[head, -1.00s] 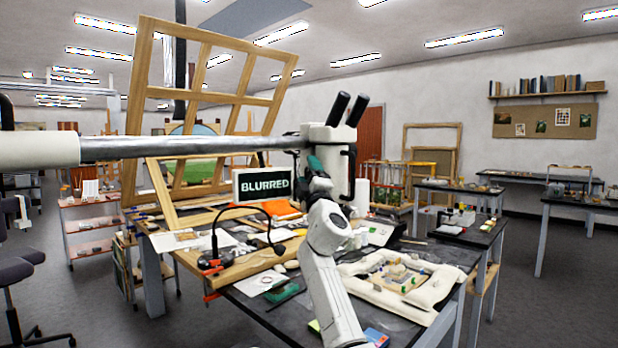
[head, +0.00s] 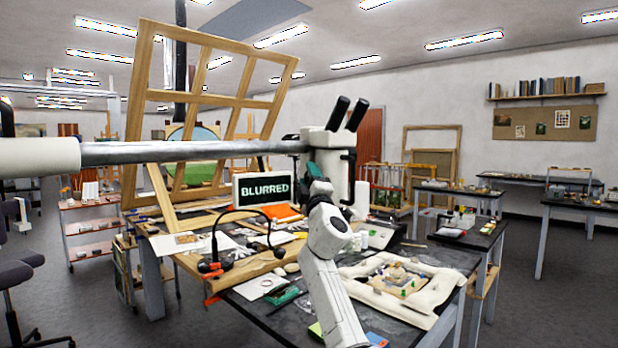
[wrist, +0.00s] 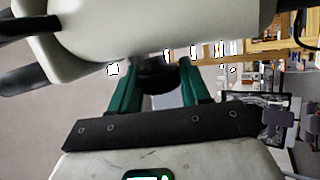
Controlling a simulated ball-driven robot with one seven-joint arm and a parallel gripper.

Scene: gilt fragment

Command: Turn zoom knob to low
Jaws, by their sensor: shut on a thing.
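A cream microscope head (head: 328,145) with two black eyepieces hangs on a long horizontal metal boom. My gripper (wrist: 162,70), with green fingers, is at its underside, and its body fills the top of the wrist view. The fingers are shut on a dark round knob (wrist: 158,78), one on each side. The knob's setting marks are not visible. In the head view the knob is hidden behind my arm and the microscope. A small screen (head: 265,188) below the boom reads "BLURRED".
A framed relief fragment (head: 400,280) on white padding lies on the table right of my arm. A thin desk lamp (head: 212,262) and papers are to the left. A large wooden stretcher frame (head: 205,90) leans behind the boom.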

